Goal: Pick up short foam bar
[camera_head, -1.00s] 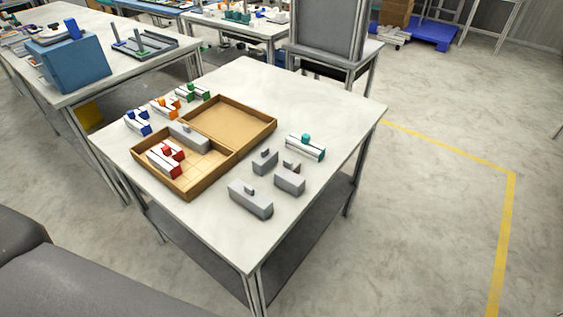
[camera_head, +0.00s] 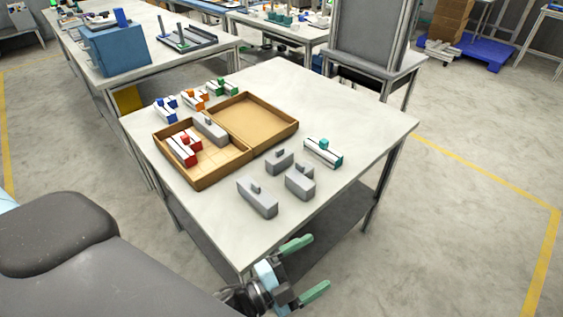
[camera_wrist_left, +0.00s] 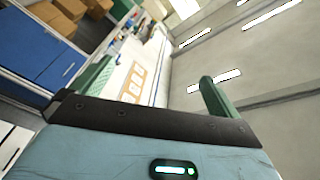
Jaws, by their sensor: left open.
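Several grey foam bars with small knobs are in the head view. A longer one (camera_head: 257,197) lies at the table's front. Two shorter ones, a foam bar (camera_head: 279,162) and another foam bar (camera_head: 299,184), lie just behind it to the right. I cannot tell for sure which is the short foam bar. Another grey bar (camera_head: 210,128) is in the wooden box (camera_head: 203,186). My left gripper (camera_head: 315,264) is open and empty, off the table's front edge and apart from the bars. Its green fingers also show in the left wrist view (camera_wrist_left: 150,80), with no bar between them. My right gripper is out of view.
A red-ended bar (camera_head: 184,148) is in the box's left compartment; the right compartment (camera_head: 253,118) is empty. A teal-ended bar (camera_head: 323,153) lies right of the grey bars. Blue, orange and green-ended bars line the table's (camera_head: 365,115) far left. Its back right is clear.

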